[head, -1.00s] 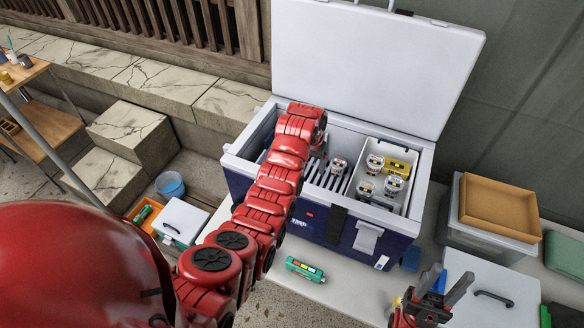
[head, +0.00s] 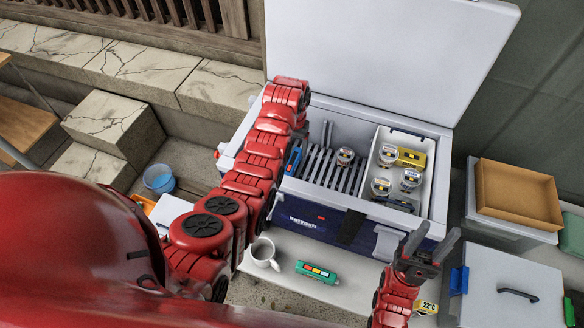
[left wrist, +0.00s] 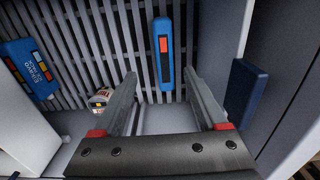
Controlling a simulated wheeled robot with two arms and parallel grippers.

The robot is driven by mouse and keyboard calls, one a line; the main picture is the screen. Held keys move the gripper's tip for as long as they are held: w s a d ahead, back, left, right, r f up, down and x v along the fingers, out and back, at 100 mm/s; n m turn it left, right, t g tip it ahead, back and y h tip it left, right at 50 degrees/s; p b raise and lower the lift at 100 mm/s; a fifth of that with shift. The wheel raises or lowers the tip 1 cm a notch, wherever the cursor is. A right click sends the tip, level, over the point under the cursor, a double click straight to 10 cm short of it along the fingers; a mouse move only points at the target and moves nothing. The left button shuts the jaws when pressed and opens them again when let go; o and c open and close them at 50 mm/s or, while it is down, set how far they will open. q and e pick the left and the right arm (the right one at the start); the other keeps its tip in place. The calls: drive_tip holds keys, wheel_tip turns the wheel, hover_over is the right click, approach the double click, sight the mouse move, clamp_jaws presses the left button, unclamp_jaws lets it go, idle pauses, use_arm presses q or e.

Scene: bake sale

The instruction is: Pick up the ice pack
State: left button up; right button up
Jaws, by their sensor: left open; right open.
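A blue pack with a red-orange label (left wrist: 163,55) stands on the slatted cooler floor; a blue piece (head: 293,160) shows beside my left arm in the head view. A second blue pack with lettering and coloured squares (left wrist: 30,68) lies at the left of the left wrist view; I cannot read its text surely. My left gripper (left wrist: 160,77) is open and empty above the floor, the labelled pack between and beyond its fingertips. The head view mostly hides this gripper behind my arm. My right gripper (head: 432,240) is open and empty in front of the cooler.
The cooler (head: 322,225) has its lid (head: 390,50) up. A white bin (head: 425,205) inside holds several jars and a yellow pack (head: 411,157). A white mug (head: 264,253) and a green pack (head: 317,271) are in front. A lidded box (head: 505,270) stands at right.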

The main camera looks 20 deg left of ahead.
sight(292, 161)
use_arm(q)
drive_tip(key=f, duration=0.3)
drive_tip(key=f+b, duration=0.1)
drive_tip(key=f, duration=0.1)
drive_tip(key=shift+w+a, duration=0.2)
drive_tip(key=shift+a, duration=0.05)
drive_tip(key=shift+f+b, duration=0.45)
drive_tip(key=shift+f, duration=0.1)
drive_tip(key=f+b, duration=0.1)
drive_tip(key=f, duration=0.2)
drive_tip(key=f+b, duration=0.1)
drive_tip(key=shift+w+a+f+b, duration=0.15)
drive_tip(key=shift+w+b, duration=0.15)
drive_tip(key=shift+s, duration=0.1)
drive_tip(key=shift+c, duration=0.9)
clamp_jaws()
